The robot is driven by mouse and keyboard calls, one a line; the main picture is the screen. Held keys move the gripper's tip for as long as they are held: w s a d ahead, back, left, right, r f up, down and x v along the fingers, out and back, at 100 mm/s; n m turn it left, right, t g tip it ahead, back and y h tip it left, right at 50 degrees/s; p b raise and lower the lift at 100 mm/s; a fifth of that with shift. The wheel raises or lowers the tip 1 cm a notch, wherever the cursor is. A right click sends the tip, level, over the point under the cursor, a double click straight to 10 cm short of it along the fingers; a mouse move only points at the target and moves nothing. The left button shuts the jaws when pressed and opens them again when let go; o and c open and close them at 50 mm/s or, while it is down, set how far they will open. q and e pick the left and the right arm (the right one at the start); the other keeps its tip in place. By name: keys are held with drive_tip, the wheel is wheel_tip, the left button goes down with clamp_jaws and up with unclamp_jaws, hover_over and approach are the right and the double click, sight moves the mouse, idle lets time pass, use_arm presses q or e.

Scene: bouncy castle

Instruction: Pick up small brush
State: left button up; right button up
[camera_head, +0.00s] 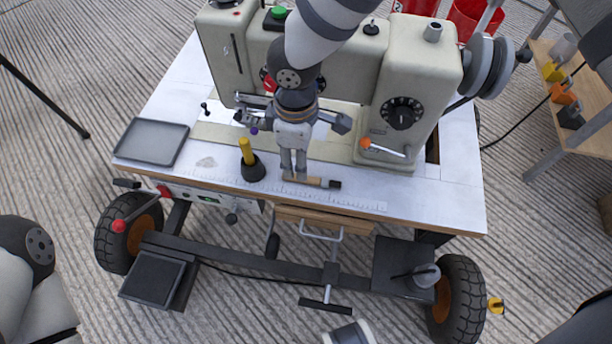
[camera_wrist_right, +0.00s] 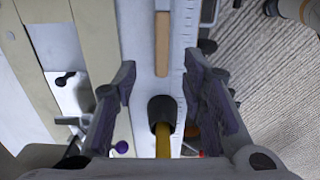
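The small brush (camera_head: 312,181), with a light wooden handle and a dark end, lies flat near the front edge of the white sewing table (camera_head: 420,195). Its wooden handle also shows in the right wrist view (camera_wrist_right: 162,45), in line with the gap between my fingers. My right gripper (camera_head: 294,173) points down at the handle's left part, fingers apart. In the wrist view my right gripper (camera_wrist_right: 160,72) is open with nothing clasped. I cannot tell whether the fingertips touch the handle or table. My left gripper is out of view.
A grey tray (camera_head: 152,141) lies at the table's left. The beige sewing machine (camera_head: 412,85) stands behind. The table's right front is clear.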

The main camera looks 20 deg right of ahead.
sight(311, 181)
drive_tip(key=f, duration=0.3)
drive_tip(key=f+b, duration=0.1)
drive_tip(key=shift+s+f, duration=0.25)
drive_tip(key=shift+f, duration=0.65)
drive_tip(key=shift+w, duration=0.1)
drive_tip(key=shift+c, duration=0.3)
drive_tip(key=shift+r, duration=0.1)
clamp_jaws()
